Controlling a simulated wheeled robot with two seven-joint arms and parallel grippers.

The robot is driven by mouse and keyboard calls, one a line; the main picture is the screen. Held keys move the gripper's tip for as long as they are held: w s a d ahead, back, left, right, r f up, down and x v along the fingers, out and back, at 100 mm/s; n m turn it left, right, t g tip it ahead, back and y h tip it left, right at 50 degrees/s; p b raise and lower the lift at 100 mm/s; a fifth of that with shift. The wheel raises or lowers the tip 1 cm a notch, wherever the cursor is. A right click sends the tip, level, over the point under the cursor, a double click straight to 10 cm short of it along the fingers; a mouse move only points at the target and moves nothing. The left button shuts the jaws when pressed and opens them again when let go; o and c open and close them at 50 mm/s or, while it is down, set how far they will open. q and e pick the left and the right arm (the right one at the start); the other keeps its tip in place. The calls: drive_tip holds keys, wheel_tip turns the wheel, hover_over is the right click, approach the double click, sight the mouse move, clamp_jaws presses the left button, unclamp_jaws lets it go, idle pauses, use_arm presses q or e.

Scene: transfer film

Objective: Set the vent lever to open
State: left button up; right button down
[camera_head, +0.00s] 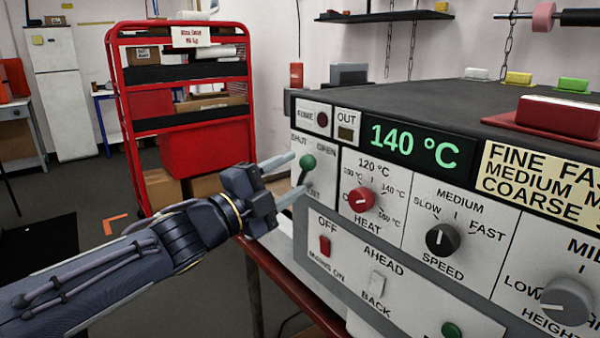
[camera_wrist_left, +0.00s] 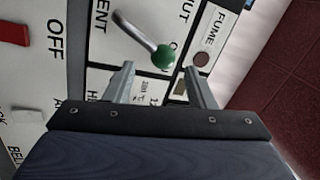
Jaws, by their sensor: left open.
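The vent lever (camera_head: 308,162) is a metal rod with a green ball knob on the left of the machine's front panel, under the words SHUT and OPEN. Its rod slants up and to the right, toward the OPEN side; its exact setting is hard to tell. In the left wrist view the green knob (camera_wrist_left: 163,57) shows between the fingertips and slightly beyond them. My left gripper (camera_head: 298,172) is open, with its fingers pointing at the panel on either side of the lever. It holds nothing. Whether a finger touches the lever is unclear. My right gripper is not in view.
To the right of the lever are a red heat knob (camera_head: 361,199), a black speed knob (camera_head: 440,240) and a grey height knob (camera_head: 566,301). A red switch (camera_head: 324,246) sits below.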

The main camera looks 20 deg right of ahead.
use_arm(q)
drive_tip(key=v, duration=0.4)
